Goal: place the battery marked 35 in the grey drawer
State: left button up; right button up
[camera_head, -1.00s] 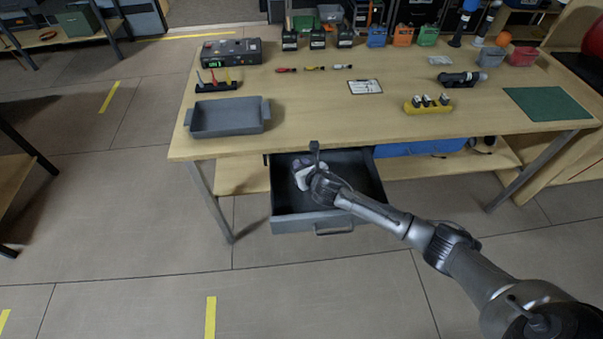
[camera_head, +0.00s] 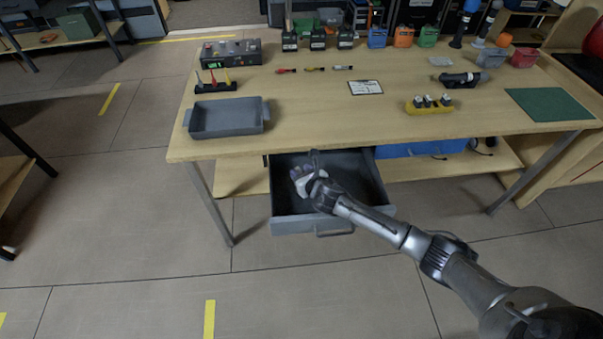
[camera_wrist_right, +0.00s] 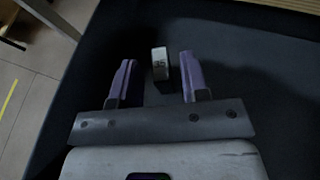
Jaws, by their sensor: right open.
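The grey drawer (camera_head: 290,226) is pulled out under the front of the wooden bench. My right gripper (camera_head: 297,172) is inside the drawer's outline in the head view. In the right wrist view my right gripper (camera_wrist_right: 157,72) is open, with its two purple fingers apart. A small battery (camera_wrist_right: 160,62) with a pale marked face and a dark lower part lies in the drawer, between and slightly beyond the fingertips, with gaps on both sides. Its marking is too small to read. In the head view the battery cannot be made out. My left gripper is not in view.
The bench top (camera_head: 300,120) holds a grey tray (camera_head: 227,117), a yellow holder (camera_head: 428,106) with several small items, a drill (camera_head: 460,79) and a green mat (camera_head: 548,103). A blue case (camera_head: 415,149) sits on the shelf right of the drawer. The drawer floor around the battery looks clear.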

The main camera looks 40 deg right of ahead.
jog(key=shift+r, duration=0.1)
jog(key=shift+s+r, duration=0.2)
jog(key=p+v, duration=0.4)
jog(key=v, duration=0.7)
jog(key=shift+s, duration=0.25)
